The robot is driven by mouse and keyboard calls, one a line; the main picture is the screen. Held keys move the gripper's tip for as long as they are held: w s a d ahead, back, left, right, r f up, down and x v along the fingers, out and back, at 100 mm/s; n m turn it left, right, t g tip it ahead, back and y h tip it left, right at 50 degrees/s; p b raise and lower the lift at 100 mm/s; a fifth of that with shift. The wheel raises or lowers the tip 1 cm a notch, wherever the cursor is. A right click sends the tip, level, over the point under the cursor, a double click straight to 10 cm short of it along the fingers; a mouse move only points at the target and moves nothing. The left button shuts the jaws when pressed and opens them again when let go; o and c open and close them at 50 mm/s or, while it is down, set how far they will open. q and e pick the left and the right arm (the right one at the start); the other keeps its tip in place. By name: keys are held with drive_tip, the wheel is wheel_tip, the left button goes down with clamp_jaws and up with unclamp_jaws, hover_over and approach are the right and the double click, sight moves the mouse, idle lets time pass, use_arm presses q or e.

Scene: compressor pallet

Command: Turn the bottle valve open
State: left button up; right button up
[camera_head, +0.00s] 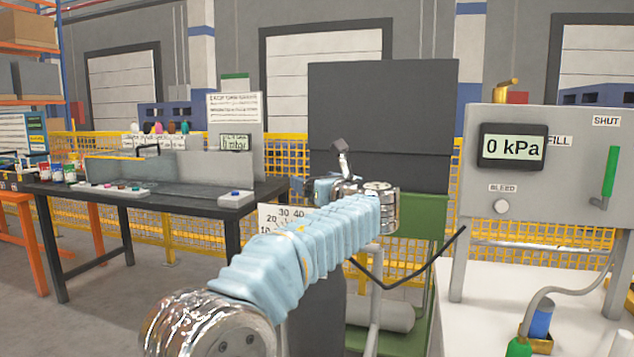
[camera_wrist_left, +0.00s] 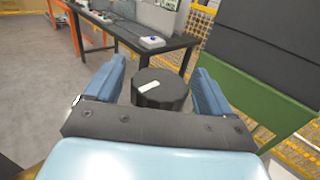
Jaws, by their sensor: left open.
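In the left wrist view, my left gripper (camera_wrist_left: 161,70) is open, with one blue finger on each side. A black round knob (camera_wrist_left: 160,97) with a white bar on its top shows between the fingers; I cannot tell whether they touch it or whether it is the bottle valve. In the head view my left arm crosses the middle and hides the knob and most of the gripper. A dark cylinder (camera_head: 316,312) stands partly hidden below the arm. A white plate with numbers (camera_head: 284,214) shows beside the arm. My right gripper is not in view.
A grey panel (camera_head: 553,172) at right carries a display (camera_head: 513,147) reading 0 kPa and a green lever (camera_head: 609,172) under SHUT. Blue (camera_head: 541,318) and green bottles stand below it. A dark workbench (camera_head: 160,195) stands at left. A green stand (camera_head: 418,250) is behind my arm.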

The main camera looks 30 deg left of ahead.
use_arm(q)
drive_tip(key=c, duration=1)
drive_tip(key=shift+o, duration=0.2)
drive_tip(key=shift+d+r+n+g+y+p, duration=0.1)
drive_tip(key=shift+n+g+y+p, duration=0.4)
drive_tip(key=shift+n+g+p, duration=0.3)
drive_tip(key=shift+n+g+y, duration=0.4)
drive_tip(key=shift+n+g, duration=0.2)
drive_tip(key=shift+g, duration=0.6)
drive_tip(key=shift+n+g+y, duration=0.4)
drive_tip(key=shift+n+g, duration=0.8)
drive_tip(key=shift+g, duration=0.6)
drive_tip(key=shift+n+g, duration=0.4)
drive_tip(key=shift+g, duration=0.2)
drive_tip(key=o, duration=1)
drive_tip(key=shift+c, duration=0.2)
